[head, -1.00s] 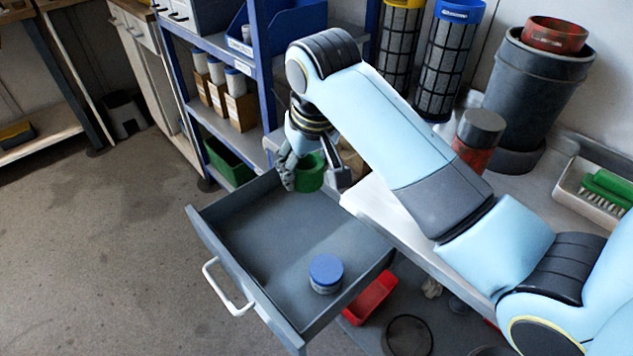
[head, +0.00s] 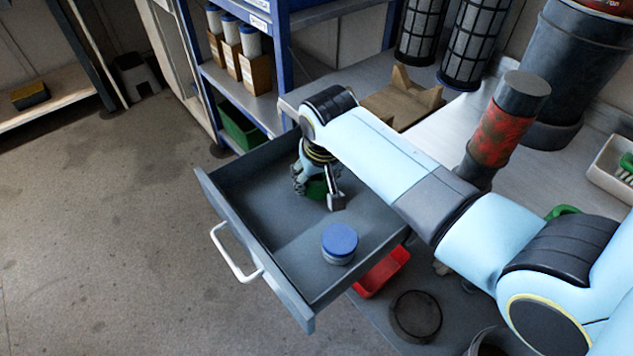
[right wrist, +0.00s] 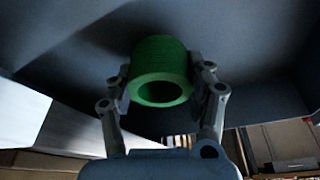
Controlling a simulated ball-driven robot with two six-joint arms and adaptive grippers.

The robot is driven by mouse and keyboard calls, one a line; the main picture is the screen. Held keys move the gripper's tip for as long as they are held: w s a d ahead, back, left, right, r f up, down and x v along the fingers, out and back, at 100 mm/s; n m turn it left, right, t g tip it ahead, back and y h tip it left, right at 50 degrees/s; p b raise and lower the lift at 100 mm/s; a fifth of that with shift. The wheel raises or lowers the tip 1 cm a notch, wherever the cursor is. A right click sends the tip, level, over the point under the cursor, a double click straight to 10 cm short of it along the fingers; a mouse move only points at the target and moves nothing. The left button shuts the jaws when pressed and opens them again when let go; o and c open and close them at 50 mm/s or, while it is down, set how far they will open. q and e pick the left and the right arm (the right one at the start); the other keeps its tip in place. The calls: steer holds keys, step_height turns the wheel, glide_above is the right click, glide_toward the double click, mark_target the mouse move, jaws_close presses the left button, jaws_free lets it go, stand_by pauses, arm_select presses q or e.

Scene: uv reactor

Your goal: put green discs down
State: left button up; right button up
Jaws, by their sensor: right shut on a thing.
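The green discs (head: 317,188) are a short green ring-shaped stack, mostly hidden by my right gripper in the head view. In the right wrist view the stack (right wrist: 160,60) shows a round hole in its near end and sits between both fingers. My right gripper (head: 319,196) is shut on it, inside the outline of the open grey drawer (head: 262,252), towards its back. I cannot tell whether the stack touches the drawer floor. My left gripper is not in view.
A blue-lidded round container (head: 340,242) stands in the drawer, to the front right of my right gripper. Drawer floor to the left is bare. A red tray (head: 382,271) lies below the drawer's right side. A red and grey cylinder (head: 507,125) stands on the bench.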

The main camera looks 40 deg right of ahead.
mark_target(336, 231)
steer(key=shift+f, duration=0.75)
steer(key=o, duration=1.1)
steer(key=shift+o, duration=0.2)
steer(key=p+v, duration=0.1)
steer(key=v, duration=0.1)
steer(key=shift+r, duration=0.4)
steer(key=s+a, duration=0.1)
steer(key=s, duration=0.3)
steer(key=s+a, duration=0.1)
steer(key=s, duration=0.2)
steer(key=s+a, duration=0.2)
steer(key=s, duration=0.2)
steer(key=shift+s+r+p, duration=0.15)
steer(key=shift+s+p, duration=0.15)
steer(key=shift+p, duration=0.1)
